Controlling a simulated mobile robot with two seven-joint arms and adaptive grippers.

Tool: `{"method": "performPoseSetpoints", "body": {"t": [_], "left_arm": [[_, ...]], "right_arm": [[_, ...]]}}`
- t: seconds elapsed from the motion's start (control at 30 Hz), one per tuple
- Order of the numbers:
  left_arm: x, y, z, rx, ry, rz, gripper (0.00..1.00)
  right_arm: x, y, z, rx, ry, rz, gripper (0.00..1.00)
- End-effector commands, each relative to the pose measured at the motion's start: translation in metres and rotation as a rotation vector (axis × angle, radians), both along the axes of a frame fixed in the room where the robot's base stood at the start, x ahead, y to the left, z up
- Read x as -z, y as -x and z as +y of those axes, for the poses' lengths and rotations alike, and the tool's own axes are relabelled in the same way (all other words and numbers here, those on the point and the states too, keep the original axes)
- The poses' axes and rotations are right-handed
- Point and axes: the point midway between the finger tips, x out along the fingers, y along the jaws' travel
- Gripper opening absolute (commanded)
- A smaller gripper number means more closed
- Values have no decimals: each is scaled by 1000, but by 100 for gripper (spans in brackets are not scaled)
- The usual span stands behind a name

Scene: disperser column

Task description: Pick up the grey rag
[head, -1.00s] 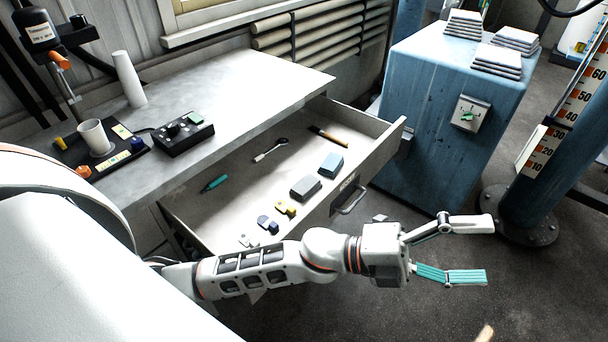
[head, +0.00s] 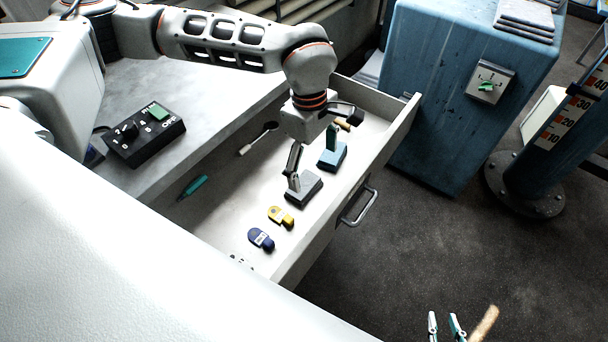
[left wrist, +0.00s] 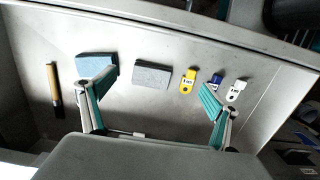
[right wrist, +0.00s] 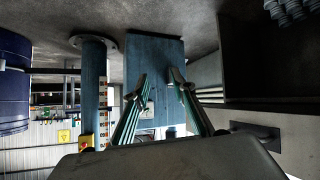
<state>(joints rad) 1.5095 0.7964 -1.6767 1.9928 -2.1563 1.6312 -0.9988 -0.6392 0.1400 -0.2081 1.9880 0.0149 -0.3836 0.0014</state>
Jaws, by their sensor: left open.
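The grey rag (head: 304,189) looks like a flat folded block. It lies on the floor of the open drawer (head: 228,223), between a blue folded block (head: 333,157) and a yellow tag (head: 281,216). My left gripper (head: 313,162) is open above the drawer, pointing down. One of its fingers covers part of the grey rag in the head view. In the left wrist view the grey rag (left wrist: 153,75) appears between the two spread fingers, with nothing held. My right gripper (head: 446,321) is at the bottom edge of the head view, open and empty, away from the drawer.
The drawer also holds a blue tag (head: 261,239), a green-handled tool (head: 192,187) and a wooden-handled tool (left wrist: 54,90). The drawer front with its metal handle (head: 359,208) rises beside the rag. A blue cabinet (head: 445,100) stands beyond the drawer.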

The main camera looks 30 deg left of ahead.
Motion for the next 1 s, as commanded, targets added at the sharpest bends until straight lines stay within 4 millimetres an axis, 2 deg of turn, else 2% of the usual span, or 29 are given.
{"method": "performPoseSetpoints", "body": {"t": [0.03,0.13,0.3,0.67,0.9,1.0], "left_arm": [[23,-2,9,1,-25,4,89],[36,-7,21,-1,-59,-1,89],[47,-10,30,-3,-85,-5,89],[75,-10,29,-3,-85,-7,89],[110,-7,28,-3,-84,-5,89],[118,-7,28,-4,-84,-6,89]], "right_arm": [[22,6,-1,-1,5,18,25],[31,5,-3,1,10,19,25],[31,1,-8,6,17,8,25],[33,2,-7,2,19,8,25],[39,4,-6,-2,21,14,25],[39,4,-6,-2,22,13,25]]}}
